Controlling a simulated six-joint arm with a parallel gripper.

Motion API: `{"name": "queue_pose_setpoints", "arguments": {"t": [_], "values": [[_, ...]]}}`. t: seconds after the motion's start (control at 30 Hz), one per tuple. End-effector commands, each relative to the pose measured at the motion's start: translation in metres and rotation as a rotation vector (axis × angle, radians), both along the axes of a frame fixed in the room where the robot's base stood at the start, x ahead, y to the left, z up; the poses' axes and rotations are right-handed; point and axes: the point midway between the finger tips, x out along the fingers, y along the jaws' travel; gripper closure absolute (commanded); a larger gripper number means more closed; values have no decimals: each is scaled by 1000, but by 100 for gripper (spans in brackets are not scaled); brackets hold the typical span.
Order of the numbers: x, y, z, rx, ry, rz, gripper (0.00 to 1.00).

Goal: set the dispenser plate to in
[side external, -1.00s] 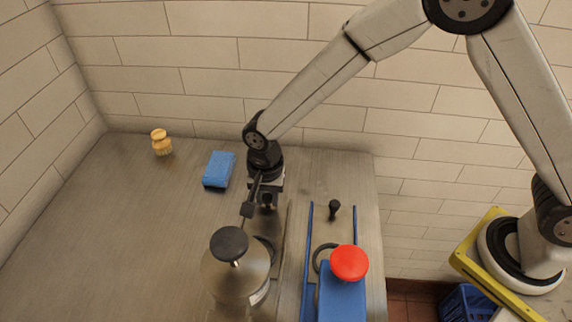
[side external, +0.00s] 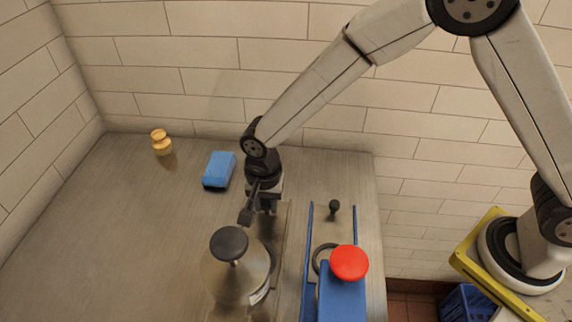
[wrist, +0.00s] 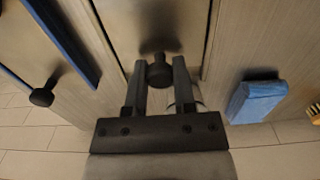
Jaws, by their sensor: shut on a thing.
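My gripper (side external: 267,210) points down at the back end of a metal track beside the steel canister (side external: 238,278) with a black top knob. In the wrist view its two fingers (wrist: 160,70) are shut on a small black knob (wrist: 159,74). The knob stands on a pale flat plate, which I take to be the dispenser plate; its edges are hard to make out. The side view mostly hides this knob behind the gripper.
To the right are blue rails (side external: 308,240), a second black knob (side external: 334,206) and a blue unit (side external: 343,297) with a red top (side external: 349,263). The left counter is clear.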

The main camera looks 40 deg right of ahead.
Motion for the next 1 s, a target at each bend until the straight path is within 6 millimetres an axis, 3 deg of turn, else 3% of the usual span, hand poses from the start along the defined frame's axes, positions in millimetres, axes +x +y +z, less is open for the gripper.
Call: {"name": "queue_pose_setpoints", "arguments": {"t": [0.13, 0.43, 0.47, 0.57, 1.0], "values": [[-11, 12, 1, 2, -2, 2, 100], [-13, 14, 1, 2, -4, 0, 100], [-13, 14, 1, 2, -4, 0, 64], [-13, 13, 1, 1, -3, 0, 34], [-13, 13, 4, 1, -1, 0, 34]]}}
